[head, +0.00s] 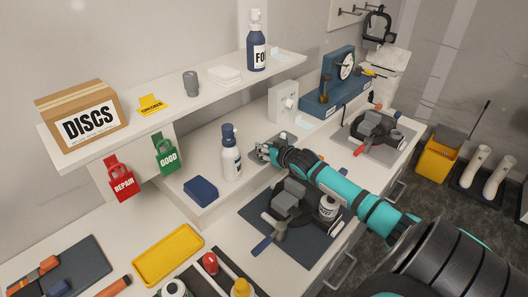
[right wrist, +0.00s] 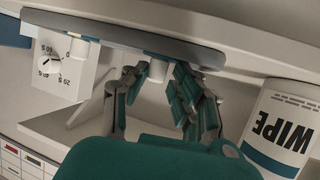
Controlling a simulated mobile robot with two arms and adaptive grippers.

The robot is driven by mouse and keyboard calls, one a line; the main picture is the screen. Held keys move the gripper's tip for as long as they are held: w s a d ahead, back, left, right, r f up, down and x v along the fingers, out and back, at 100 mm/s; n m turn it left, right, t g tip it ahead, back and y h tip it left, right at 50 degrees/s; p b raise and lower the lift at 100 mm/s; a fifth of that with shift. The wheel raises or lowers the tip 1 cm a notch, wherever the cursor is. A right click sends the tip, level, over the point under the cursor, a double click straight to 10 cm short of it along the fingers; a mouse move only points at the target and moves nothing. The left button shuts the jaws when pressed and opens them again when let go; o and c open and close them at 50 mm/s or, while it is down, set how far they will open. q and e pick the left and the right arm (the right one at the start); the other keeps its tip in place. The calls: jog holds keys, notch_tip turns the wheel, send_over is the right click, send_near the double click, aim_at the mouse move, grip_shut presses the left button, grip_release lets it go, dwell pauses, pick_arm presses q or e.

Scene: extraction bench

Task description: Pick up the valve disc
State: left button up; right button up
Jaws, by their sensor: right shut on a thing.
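My right gripper (head: 265,151) reaches over the raised back ledge of the bench, beside the white spray bottle. In the right wrist view its fingers (right wrist: 158,95) are shut around a short pale stem under a wide, flat grey piece with a rounded end (right wrist: 125,36). In the head view the held piece is mostly hidden by the gripper and cannot be told clearly. My left gripper is in neither view.
The WIPE bottle (head: 231,158) stands close left of the gripper; a white dial box (head: 283,101) stands behind it. A vise (head: 290,200) on a dark mat lies below my forearm. The shelf (head: 180,102) with the DISCS box (head: 84,115) overhangs the back.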

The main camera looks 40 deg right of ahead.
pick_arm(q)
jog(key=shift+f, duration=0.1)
pick_arm(e)
jog(key=shift+r, duration=0.1)
jog(key=shift+r+b, duration=0.4)
jog(key=shift+r, duration=0.15)
jog(key=shift+s+a+r+b, duration=0.15)
jog(key=shift+r+b, duration=0.15)
jog(key=shift+r, duration=0.2)
jog(key=shift+s+a+r+b, duration=0.15)
jog(key=shift+r+b, duration=0.15)
jog(key=shift+r, duration=0.15)
pick_arm(q)
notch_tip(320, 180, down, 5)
jog(key=b, duration=0.3)
pick_arm(e)
jog(key=s+a+r, duration=0.2)
jog(key=s+a, duration=0.7)
jog(key=s, duration=0.2)
jog(key=shift+s+a, duration=0.35)
jog(key=shift+s, duration=0.05)
jog(key=shift+f, duration=0.1)
jog(key=shift+c, duration=0.2)
